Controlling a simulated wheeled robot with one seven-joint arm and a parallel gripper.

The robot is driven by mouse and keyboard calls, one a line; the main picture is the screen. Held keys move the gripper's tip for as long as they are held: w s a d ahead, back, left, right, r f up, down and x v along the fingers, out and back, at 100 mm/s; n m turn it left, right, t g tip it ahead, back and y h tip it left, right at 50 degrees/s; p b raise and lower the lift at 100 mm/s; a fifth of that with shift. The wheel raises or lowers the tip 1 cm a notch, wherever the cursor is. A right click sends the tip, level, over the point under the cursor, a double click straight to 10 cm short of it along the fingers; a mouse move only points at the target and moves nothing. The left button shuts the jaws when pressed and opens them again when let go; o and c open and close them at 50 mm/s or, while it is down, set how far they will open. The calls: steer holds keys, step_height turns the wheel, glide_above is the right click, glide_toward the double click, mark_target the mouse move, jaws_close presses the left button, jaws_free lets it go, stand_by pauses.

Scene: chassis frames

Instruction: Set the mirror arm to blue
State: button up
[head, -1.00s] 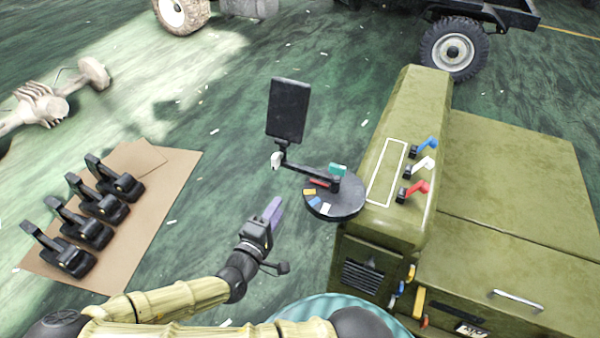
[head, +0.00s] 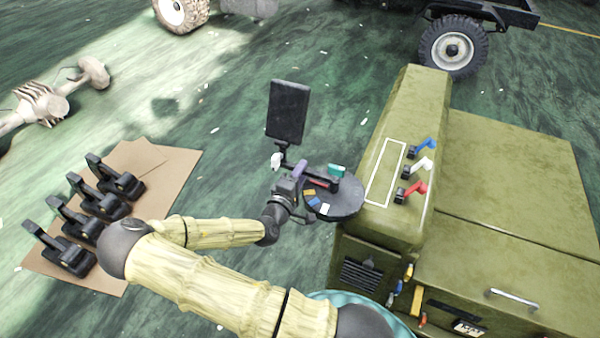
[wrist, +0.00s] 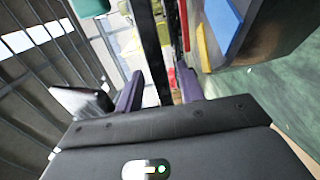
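The mirror (head: 287,110) is a dark upright panel on a black mirror arm (head: 322,177), which also shows as a dark bar in the wrist view (wrist: 152,45). The arm reaches left from a round dark dial (head: 348,207) with coloured marks: red (head: 318,183), orange-yellow (head: 309,192), blue (head: 313,202), white (head: 323,209) and a raised teal block (head: 337,170). The bar lies close to the red mark. My gripper (head: 299,170) is at the bar, left of the dial. In the wrist view its purple fingers (wrist: 159,88) are apart with the bar between them.
The olive vehicle body (head: 400,150) stands right of the dial, with blue (head: 425,146), white (head: 418,167) and red (head: 411,190) levers. Several black clamp-like parts (head: 65,252) lie on cardboard (head: 165,185) at the left. Open green floor surrounds the mirror.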

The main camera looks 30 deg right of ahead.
steer(key=shift+w, duration=0.15)
steer(key=shift+c, duration=0.7)
jaws_close()
steer(key=shift+w+a, duration=0.1)
